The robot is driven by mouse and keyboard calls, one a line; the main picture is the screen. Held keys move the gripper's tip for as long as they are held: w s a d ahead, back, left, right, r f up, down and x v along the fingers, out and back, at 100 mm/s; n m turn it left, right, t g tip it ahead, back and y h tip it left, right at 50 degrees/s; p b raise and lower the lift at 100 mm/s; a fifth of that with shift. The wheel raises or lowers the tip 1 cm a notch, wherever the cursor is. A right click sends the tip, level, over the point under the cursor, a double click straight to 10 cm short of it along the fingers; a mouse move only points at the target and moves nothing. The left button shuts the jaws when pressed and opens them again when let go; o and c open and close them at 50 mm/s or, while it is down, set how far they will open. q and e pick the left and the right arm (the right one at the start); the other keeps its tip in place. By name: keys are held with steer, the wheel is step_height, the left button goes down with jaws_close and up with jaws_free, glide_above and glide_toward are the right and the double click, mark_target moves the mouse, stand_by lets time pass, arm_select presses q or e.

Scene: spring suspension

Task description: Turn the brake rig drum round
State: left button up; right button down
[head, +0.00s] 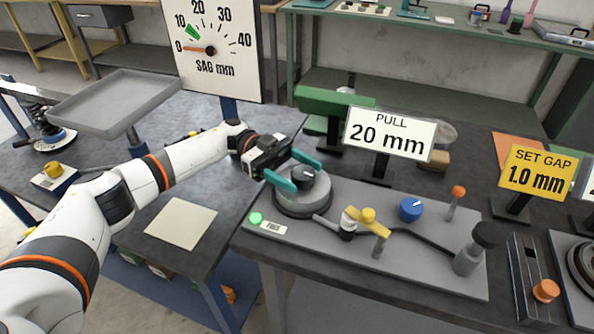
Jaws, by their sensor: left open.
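The brake rig drum (303,203) is a squat grey cylinder on the left end of a grey base plate (330,252). A black knob (304,178) stands on top of it. My left gripper (304,174) reaches in from the left with its two teal fingers apart. One finger lies on the near left side of the knob and the other on its far side. I cannot tell whether they touch it. A green light (256,218) and a label reading "FREE" (273,228) sit in front of the drum. My right gripper is not in view.
On the plate are a yellow lever (368,222), a blue knob (410,209), an orange-topped post (457,195) and a black-capped cylinder (469,255). A "PULL 20 mm" sign (389,133) stands behind. A sag dial board (212,48) rises at the back left.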

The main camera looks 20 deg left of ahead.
arm_select(q)
steer(key=b+v, duration=0.2)
steer(key=v, duration=0.4)
steer(key=shift+w+a+f, duration=0.1)
steer(key=shift+w+a, duration=0.1)
steer(key=shift+a, duration=0.05)
steer(key=shift+w+a, duration=0.1)
steer(key=shift+a, duration=0.35)
